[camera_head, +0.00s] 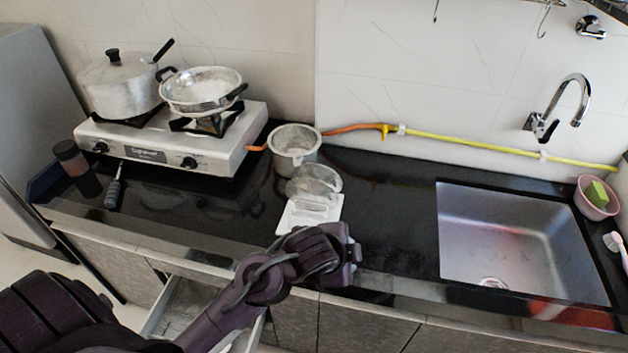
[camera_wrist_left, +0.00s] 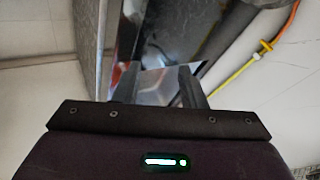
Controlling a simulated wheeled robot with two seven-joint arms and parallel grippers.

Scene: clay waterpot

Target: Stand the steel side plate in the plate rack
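A round, shiny steel side plate (camera_head: 316,180) shows in the head view at mid-counter, tilted up at the back of a small white plate rack (camera_head: 299,220). I cannot tell whether its lower edge sits in a slot. My left gripper (camera_head: 354,256) is in front of and slightly right of the rack, over the counter's front edge, apart from the plate. In the left wrist view the gripper (camera_wrist_left: 158,84) has its two fingers apart with nothing held between them. The plate and rack cannot be made out there. My right gripper is not in view.
A steel pot (camera_head: 295,146) stands just behind the plate. A white stove (camera_head: 170,140) with a lidded pot (camera_head: 118,85) and a pan (camera_head: 202,90) is at left. A sink (camera_head: 515,240) is at right. Dark counter between rack and sink is clear. A drawer (camera_head: 185,305) is open below.

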